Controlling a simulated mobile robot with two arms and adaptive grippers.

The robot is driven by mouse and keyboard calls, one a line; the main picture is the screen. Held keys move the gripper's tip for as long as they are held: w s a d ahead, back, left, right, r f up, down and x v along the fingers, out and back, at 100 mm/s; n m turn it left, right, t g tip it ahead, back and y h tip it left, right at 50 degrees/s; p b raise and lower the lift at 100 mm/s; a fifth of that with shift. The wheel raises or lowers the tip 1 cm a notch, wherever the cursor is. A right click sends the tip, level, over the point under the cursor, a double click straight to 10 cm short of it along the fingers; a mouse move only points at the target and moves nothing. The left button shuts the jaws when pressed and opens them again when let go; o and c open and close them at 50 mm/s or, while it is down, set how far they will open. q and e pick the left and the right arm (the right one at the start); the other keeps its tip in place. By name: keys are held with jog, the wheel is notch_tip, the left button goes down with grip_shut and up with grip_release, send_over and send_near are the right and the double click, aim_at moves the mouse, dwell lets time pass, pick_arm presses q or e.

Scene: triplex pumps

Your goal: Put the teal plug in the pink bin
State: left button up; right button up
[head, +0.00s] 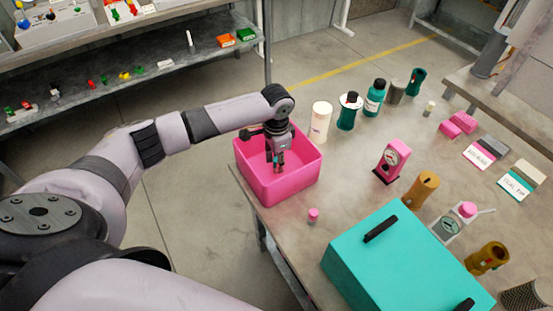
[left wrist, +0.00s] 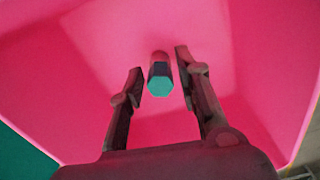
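The pink bin (head: 305,181) stands at the table's left edge in the head view, and its pink inside fills most of the left wrist view (left wrist: 90,45). My left gripper (head: 276,168) points down into the bin. In the left wrist view its fingers (left wrist: 160,68) are spread apart. The teal plug (left wrist: 160,87), with a dark upper part, shows between the fingertips, with a narrow gap on each side. I cannot tell whether it rests on the bin floor or is dropping. My right gripper is not in view.
A teal box (head: 380,275) with black handles stands near the front. A small pink plug (head: 313,215) stands beside the bin. Bottles (head: 348,112), a pink gauge (head: 391,160) and label cards (head: 478,156) stand across the table. A shelf (head: 140,85) is at the back left.

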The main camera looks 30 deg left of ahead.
aim_at(276, 160)
pick_arm(q)
jog(key=shift+o, duration=0.5)
notch_tip(276, 160, up, 12)
jog(key=b, duration=0.1)
jog(key=shift+r, duration=0.2)
jog(key=shift+s+f, duration=0.1)
dwell(0.4)
